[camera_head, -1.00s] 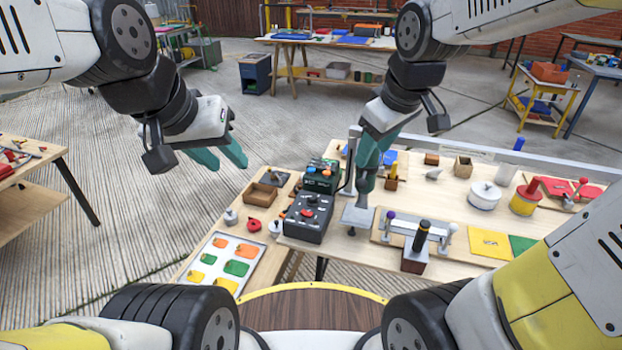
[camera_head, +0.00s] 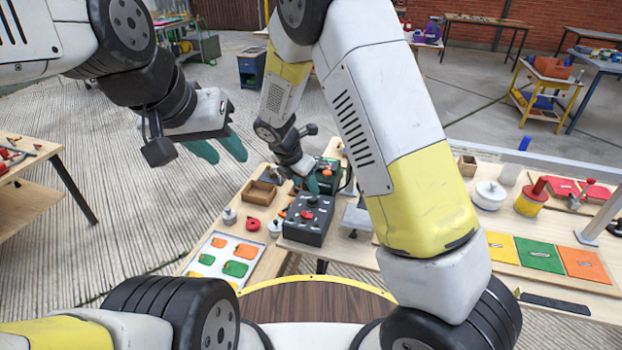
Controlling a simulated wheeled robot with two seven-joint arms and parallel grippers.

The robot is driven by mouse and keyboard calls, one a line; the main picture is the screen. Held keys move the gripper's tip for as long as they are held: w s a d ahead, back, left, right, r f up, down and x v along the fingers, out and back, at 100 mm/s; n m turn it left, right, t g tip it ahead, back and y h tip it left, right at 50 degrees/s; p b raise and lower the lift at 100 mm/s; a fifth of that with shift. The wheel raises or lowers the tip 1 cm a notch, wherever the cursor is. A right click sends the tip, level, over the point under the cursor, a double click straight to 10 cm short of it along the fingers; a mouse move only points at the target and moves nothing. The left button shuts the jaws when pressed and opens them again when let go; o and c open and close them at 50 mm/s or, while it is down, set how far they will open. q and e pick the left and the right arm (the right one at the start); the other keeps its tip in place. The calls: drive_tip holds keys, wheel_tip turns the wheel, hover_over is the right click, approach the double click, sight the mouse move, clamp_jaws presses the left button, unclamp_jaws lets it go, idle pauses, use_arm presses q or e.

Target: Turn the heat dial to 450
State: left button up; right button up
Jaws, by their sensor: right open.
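A dark control box (camera_head: 296,231) stands on the table with a red knob (camera_head: 308,214) and small switches on its sloped top. A green-and-black device (camera_head: 329,181) stands just behind it, partly hidden by my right gripper. The number marks are too small to read, and I cannot tell which control is the heat dial. My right gripper (camera_head: 311,184) is open, pointing down over the back of the dark box and front of the green device; I cannot tell whether it touches either. My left gripper (camera_head: 220,150) is held in the air left of the table, its teal fingers apart.
A wooden tray (camera_head: 259,193), a red ring (camera_head: 253,224) and a white sorting board (camera_head: 205,241) lie left of the box. A white pot (camera_head: 488,196) and coloured squares lie to the right. My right arm hides the table's middle.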

sight(312, 198)
drive_tip(key=x, duration=0.6)
drive_tip(key=shift+d+f, duration=0.15)
drive_tip(key=shift+f, duration=0.2)
clamp_jaws()
